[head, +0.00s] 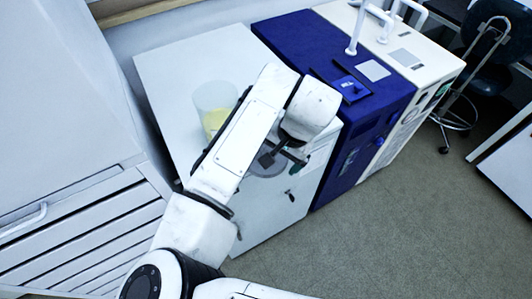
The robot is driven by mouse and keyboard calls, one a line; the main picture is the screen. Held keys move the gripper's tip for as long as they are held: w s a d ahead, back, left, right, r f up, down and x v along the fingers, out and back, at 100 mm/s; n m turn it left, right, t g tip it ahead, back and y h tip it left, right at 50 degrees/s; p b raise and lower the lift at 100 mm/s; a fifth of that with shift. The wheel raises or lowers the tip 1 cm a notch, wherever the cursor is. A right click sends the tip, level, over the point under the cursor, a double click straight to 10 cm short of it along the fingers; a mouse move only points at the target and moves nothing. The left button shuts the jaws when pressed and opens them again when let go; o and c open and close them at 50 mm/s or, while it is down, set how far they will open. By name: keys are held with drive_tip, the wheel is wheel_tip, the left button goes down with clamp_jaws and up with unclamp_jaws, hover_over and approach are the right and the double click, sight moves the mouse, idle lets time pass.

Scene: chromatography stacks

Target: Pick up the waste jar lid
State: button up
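A translucent jar (214,108) with yellow contents stands on the white cabinet top, left of my arm. A grey round disc (268,171), which looks like the waste jar lid, lies flat near the front edge of that top. My arm and gripper cover part of it. My gripper (283,162) is over the disc, with its dark fingers apart. I see nothing held between them. Whether the fingers touch the disc cannot be told from this view.
The white cabinet top (180,62) is clear at the back left. A blue instrument (297,40) and a white one (425,62) stand to the right. A drawer unit (90,232) is at the left. A dark chair (490,70) stands far right. The floor in front is free.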

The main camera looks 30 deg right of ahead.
drive_tip(key=c, duration=1.1)
drive_tip(key=shift+o, duration=0.2)
drive_tip(key=shift+r, duration=0.1)
